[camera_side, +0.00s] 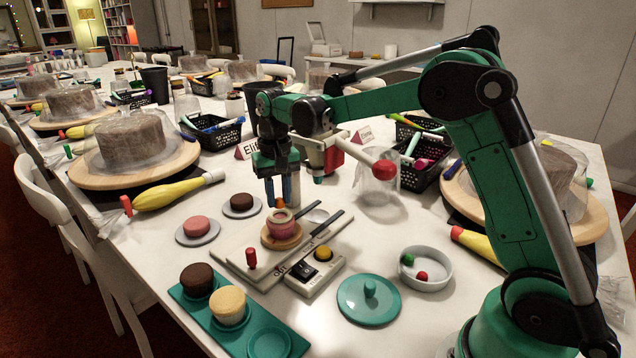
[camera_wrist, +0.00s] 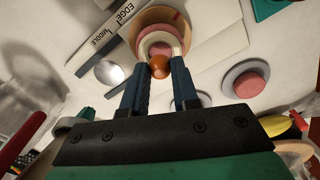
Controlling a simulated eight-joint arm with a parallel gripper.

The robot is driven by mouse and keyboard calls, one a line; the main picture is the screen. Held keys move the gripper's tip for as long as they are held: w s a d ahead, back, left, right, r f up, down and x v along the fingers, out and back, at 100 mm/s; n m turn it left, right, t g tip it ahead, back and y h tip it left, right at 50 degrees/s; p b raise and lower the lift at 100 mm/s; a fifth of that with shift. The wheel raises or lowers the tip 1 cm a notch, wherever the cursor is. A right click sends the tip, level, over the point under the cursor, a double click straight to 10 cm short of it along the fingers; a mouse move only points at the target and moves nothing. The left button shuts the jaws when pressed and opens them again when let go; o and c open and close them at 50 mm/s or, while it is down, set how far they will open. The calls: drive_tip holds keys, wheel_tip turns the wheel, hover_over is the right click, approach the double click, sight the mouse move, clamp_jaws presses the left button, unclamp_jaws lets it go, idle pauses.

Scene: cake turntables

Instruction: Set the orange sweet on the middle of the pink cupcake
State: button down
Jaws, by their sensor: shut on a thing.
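The pink cupcake (camera_side: 280,230) stands upright on a small wooden turntable (camera_side: 270,242), with a pale ring (camera_side: 283,215) on its top. In the wrist view its pink top (camera_wrist: 161,48) shows inside the ring (camera_wrist: 178,46). My gripper (camera_side: 283,201) points down above the cupcake. It is shut on the orange sweet (camera_side: 280,203). In the wrist view the orange sweet (camera_wrist: 160,68) sits between the fingertips (camera_wrist: 160,76) and covers the near part of the ring. I cannot tell whether the sweet touches the cupcake.
A base with a switch box (camera_side: 316,272) and a red peg (camera_side: 251,258) surrounds the turntable. Around it are a teal tray (camera_side: 269,341) with cupcakes, a teal lid (camera_side: 369,302), a white bowl (camera_side: 446,268) with red and green sweets, and two plated cakes (camera_side: 196,225).

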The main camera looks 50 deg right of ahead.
drive_tip(key=shift+f, duration=1.1)
drive_tip(key=shift+f, duration=0.1)
drive_tip(key=c, duration=0.7)
unclamp_jaws()
drive_tip(key=shift+o, duration=0.2)
wheel_tip(320, 180, up, 12)
drive_tip(key=n+t, duration=0.3)
drive_tip(key=t, duration=0.1)
approach(278, 198)
drive_tip(key=s+a+r, duration=0.2)
drive_tip(key=s+a, duration=0.1)
drive_tip(key=s, duration=0.1)
drive_tip(key=s+a+f+n+t, duration=0.2)
drive_tip(key=s+f+t, duration=0.1)
drive_tip(key=s+f, duration=0.3)
drive_tip(key=shift+s+a+f, duration=0.2)
drive_tip(key=shift+s+f, duration=0.1)
drive_tip(key=shift+s, duration=0.5)
